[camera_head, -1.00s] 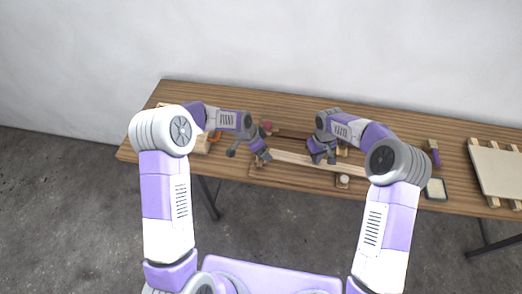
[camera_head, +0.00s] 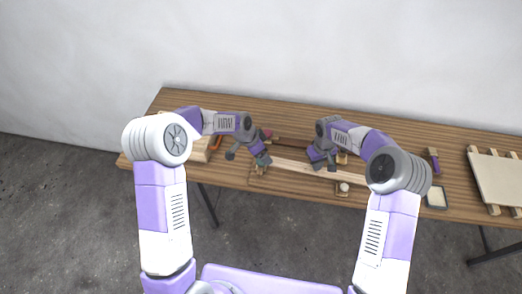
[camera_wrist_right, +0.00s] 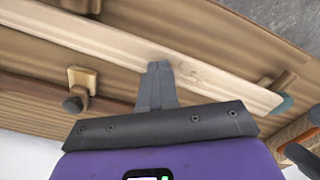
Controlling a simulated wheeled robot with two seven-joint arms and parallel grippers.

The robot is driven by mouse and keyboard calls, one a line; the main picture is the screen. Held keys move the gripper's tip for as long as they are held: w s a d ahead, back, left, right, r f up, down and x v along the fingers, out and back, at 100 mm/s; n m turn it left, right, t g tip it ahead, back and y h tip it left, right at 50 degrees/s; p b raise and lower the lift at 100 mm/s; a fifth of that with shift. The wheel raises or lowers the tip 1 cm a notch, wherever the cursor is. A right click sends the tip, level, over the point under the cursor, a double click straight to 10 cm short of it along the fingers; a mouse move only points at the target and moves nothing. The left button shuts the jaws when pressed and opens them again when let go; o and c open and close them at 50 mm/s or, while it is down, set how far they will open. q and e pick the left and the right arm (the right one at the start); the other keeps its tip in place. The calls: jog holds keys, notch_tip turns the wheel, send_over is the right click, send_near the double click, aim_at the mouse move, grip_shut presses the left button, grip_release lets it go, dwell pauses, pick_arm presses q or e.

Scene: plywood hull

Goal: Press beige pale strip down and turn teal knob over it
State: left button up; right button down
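The beige pale strip (camera_head: 293,167) runs across the workpiece on the table; it crosses the right wrist view diagonally (camera_wrist_right: 215,82). My right gripper (camera_head: 320,162) is over the strip. In the right wrist view its fingers (camera_wrist_right: 157,75) are together, with the tips at the strip, apparently touching it. The teal knob (camera_wrist_right: 283,105) is at the strip's right end in that view. In the head view the teal knob (camera_head: 264,160) shows beside my left gripper (camera_head: 260,162). The left fingers are too small to tell whether they grip the knob.
A wooden block with a dark knob (camera_wrist_right: 80,85) stands beside the strip. A small block with a pale round top (camera_head: 343,187) is near the table's front edge. A framed tray (camera_head: 437,193), a purple-handled item (camera_head: 433,160) and a slatted panel (camera_head: 502,180) lie right.

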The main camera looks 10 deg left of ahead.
jog(key=shift+r+p, duration=1.7)
jog(key=shift+r, duration=1.55)
notch_tip(320, 180, up, 5)
jog(key=p, duration=0.3)
